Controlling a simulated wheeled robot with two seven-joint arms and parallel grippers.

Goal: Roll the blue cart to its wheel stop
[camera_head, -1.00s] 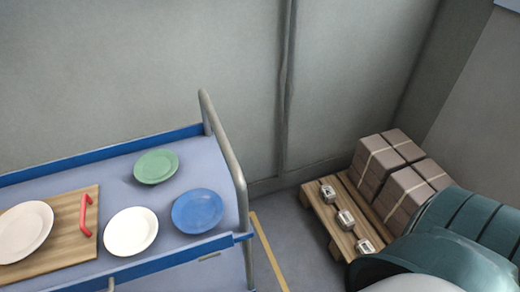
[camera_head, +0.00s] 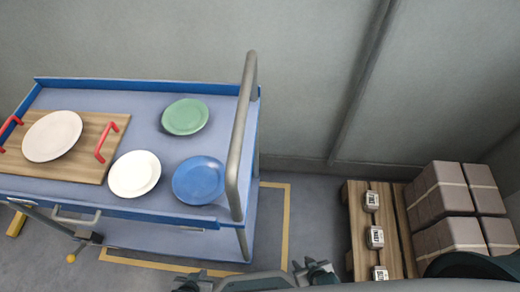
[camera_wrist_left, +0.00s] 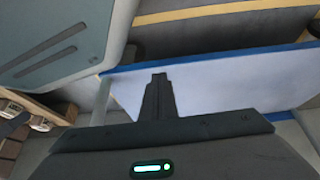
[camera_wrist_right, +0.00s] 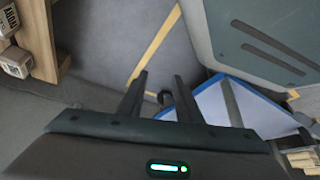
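The blue cart (camera_head: 150,207) stands against the back wall, with a grey tube handle (camera_head: 240,140) at its right end. Its blue edge and pale surface also show in the left wrist view (camera_wrist_left: 220,82) and the right wrist view (camera_wrist_right: 262,112). A yellow block (camera_head: 16,224), possibly the wheel stop, is on the floor at far left. My left gripper (camera_head: 190,283) is low in the head view, in front of the cart; its fingers look together in the left wrist view. My right gripper (camera_head: 318,268) is right of the handle, open and empty, not touching it.
The cart carries a wooden tray (camera_head: 88,168) with a plate, plus white (camera_head: 134,174), blue (camera_head: 198,180) and green (camera_head: 185,117) plates. Yellow tape (camera_head: 286,225) marks the floor. A pallet (camera_head: 360,235) with weights and brown boxes (camera_head: 440,195) stands right. Floor between cart and pallet is clear.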

